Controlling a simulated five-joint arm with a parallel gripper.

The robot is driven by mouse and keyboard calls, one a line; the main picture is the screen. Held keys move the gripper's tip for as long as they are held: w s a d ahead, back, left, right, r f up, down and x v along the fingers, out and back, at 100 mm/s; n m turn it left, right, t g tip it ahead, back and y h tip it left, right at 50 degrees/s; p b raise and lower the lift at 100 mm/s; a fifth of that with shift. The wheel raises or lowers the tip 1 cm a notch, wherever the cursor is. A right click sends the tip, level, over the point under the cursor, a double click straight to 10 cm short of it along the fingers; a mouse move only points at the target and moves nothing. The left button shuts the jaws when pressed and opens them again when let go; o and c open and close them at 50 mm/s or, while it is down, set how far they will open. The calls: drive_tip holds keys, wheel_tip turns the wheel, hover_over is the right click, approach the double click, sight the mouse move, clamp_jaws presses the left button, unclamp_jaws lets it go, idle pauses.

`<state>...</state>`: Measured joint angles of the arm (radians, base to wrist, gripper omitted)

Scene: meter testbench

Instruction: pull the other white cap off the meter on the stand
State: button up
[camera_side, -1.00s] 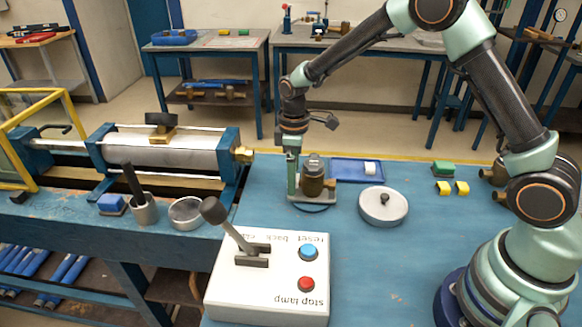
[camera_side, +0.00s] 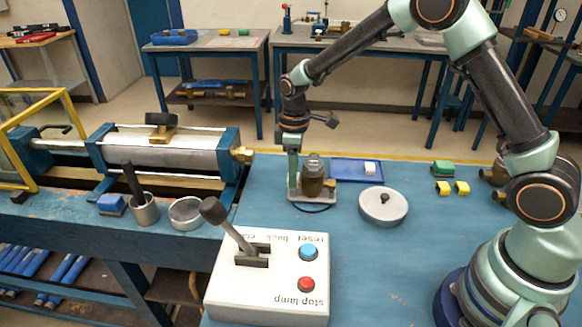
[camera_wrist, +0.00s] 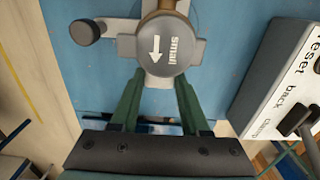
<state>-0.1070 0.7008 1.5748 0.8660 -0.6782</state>
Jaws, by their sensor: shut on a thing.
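The meter (camera_side: 313,178) is a brass-coloured body with a grey round lid, upright on its pale stand (camera_side: 296,196). In the wrist view the meter's lid (camera_wrist: 163,46) reads "small" with a white arrow. My gripper (camera_side: 293,188) is down at the meter's left end in the side view. One loose white cap (camera_side: 370,168) lies in the blue tray (camera_side: 343,171).
The white control box (camera_side: 268,291) with lever and buttons is in front. Green (camera_side: 443,167) and yellow blocks lie farther right. The bench is clear between the dish and those blocks.

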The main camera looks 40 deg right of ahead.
drive_tip(key=shift+r, duration=0.25)
drive_tip(key=shift+r, duration=0.35)
drive_tip(key=shift+r, duration=1)
drive_tip(key=shift+r, duration=2.25)
